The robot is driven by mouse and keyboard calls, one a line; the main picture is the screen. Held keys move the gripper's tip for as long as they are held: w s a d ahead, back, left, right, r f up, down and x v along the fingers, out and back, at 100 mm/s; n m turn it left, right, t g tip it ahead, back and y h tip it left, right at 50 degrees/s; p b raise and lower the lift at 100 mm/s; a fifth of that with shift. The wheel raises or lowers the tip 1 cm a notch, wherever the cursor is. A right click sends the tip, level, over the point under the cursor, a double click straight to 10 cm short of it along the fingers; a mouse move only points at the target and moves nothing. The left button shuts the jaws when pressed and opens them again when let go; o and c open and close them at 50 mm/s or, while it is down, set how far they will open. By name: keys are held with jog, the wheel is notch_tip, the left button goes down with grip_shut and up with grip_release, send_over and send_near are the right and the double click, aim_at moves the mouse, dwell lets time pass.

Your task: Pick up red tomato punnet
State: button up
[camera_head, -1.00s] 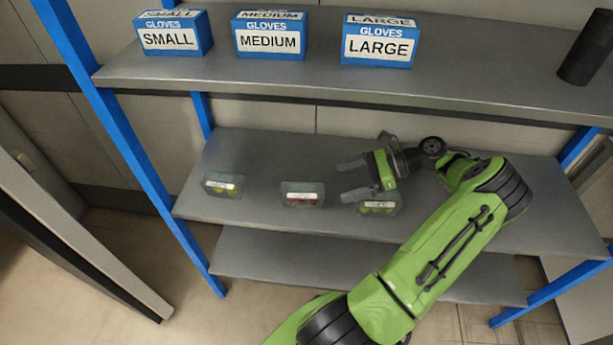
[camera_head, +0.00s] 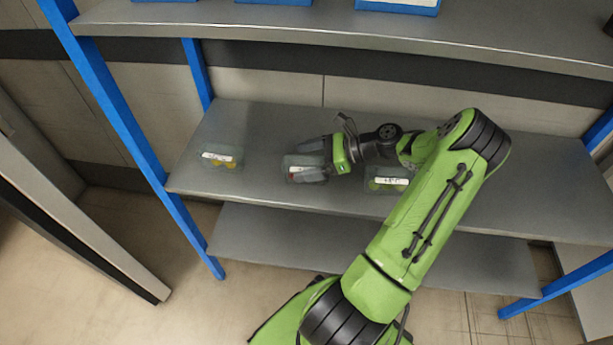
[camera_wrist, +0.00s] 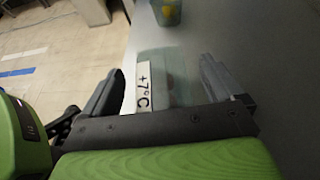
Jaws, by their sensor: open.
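The red tomato punnet (camera_head: 294,164), a clear box with a white label, is the middle one of three on the middle shelf. Only a little red shows in it, as my gripper (camera_head: 309,162) partly covers it in the head view. My gripper comes from the right and is open, with one finger on the far side of the punnet and one on the near side. In the wrist view, a clear punnet (camera_wrist: 172,66) with a "+7°C" label lies between the open fingers (camera_wrist: 160,82). I cannot tell whether the fingers touch it.
A punnet with yellow contents (camera_head: 222,159) stands to the left on the middle shelf (camera_head: 450,200). A punnet with yellow-green contents (camera_head: 388,183) stands to the right, partly behind my arm. The upper shelf (camera_head: 300,35) holds blue glove boxes. A blue post (camera_head: 125,135) stands left.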

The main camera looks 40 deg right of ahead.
jog(key=shift+w+a+f, duration=0.15)
jog(key=shift+w+a, duration=0.05)
jog(key=shift+a, duration=0.05)
jog(key=shift+r, duration=0.2)
jog(key=c, duration=1.1)
